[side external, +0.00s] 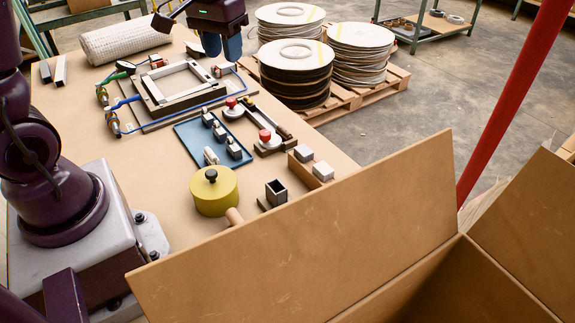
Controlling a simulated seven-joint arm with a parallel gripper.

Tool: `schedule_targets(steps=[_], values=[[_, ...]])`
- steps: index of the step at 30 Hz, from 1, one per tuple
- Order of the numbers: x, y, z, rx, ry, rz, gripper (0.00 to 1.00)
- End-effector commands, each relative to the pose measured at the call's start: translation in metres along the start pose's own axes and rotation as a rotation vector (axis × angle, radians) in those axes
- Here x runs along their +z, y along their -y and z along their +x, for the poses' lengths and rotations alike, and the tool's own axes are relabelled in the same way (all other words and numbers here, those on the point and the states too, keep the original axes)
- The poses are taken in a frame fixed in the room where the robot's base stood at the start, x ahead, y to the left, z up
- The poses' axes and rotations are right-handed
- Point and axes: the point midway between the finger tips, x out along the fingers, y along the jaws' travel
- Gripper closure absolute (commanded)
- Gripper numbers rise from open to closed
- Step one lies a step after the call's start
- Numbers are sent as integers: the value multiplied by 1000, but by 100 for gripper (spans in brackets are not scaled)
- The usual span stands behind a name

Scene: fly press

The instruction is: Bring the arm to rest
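My gripper (222,46) shows at the top of the side external view, above the far right part of the workbench (150,190). Its two blue fingers point down and look close together, with a thin dark line between them. Whether they are fully shut, or hold anything, I cannot tell. Just below and left of it is a fixture with a light square frame (187,84) on a dark base, with blue tubing around it. The upper part of my arm is cut off by the picture edge.
A blue tray (190,143) with small metal blocks, red-knobbed devices (266,139) and a yellow pot (214,192) stand on the bench. A cardboard box (310,240) fills the lower right foreground. Cable reels (295,75) stand on a pallet beyond. A red post (510,95) rises at right.

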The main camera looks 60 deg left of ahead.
Motion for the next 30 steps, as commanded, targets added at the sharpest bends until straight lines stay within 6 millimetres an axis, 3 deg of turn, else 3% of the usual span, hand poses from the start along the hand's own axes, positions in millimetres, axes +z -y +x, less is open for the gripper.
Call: schedule_targets(steps=[1,6,13,21,30], values=[[20,-7,-14,6,-30,55,62],[80,-22,-40,25,-121,220,62],[143,-31,-59,59,-264,357,62],[160,-39,-83,101,-397,419,62],[160,-40,-84,103,-397,425,62]])
